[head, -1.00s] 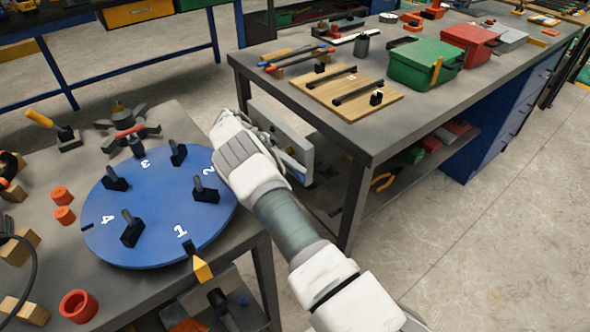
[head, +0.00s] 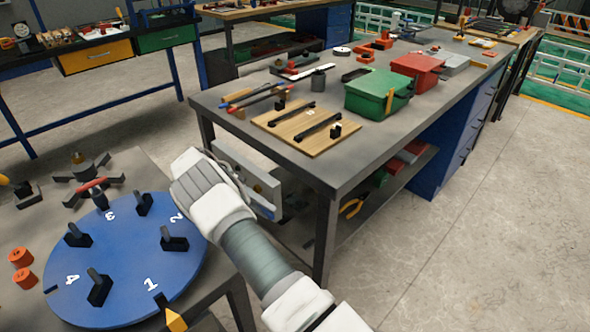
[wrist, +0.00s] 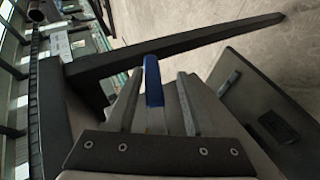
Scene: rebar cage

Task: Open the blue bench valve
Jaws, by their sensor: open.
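In the wrist view a blue bar (wrist: 153,80), which looks like the blue valve's handle, stands between the two fingers of my gripper (wrist: 159,90). The fingers are apart, one on each side of it. I cannot tell whether either finger touches it. In the head view a pale grey panel (head: 232,158) stands at the near end of the long workbench (head: 300,165), behind my wrist. My wrist and forearm cover part of it. My fingertips and the valve handle are not clearly seen there.
A round blue turntable (head: 130,240) with black holders and numbers stands on a bench at the left. The long workbench carries a wooden board (head: 290,140), a green box (head: 375,95) and a red box (head: 418,68). The floor (head: 450,220) at the right is clear.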

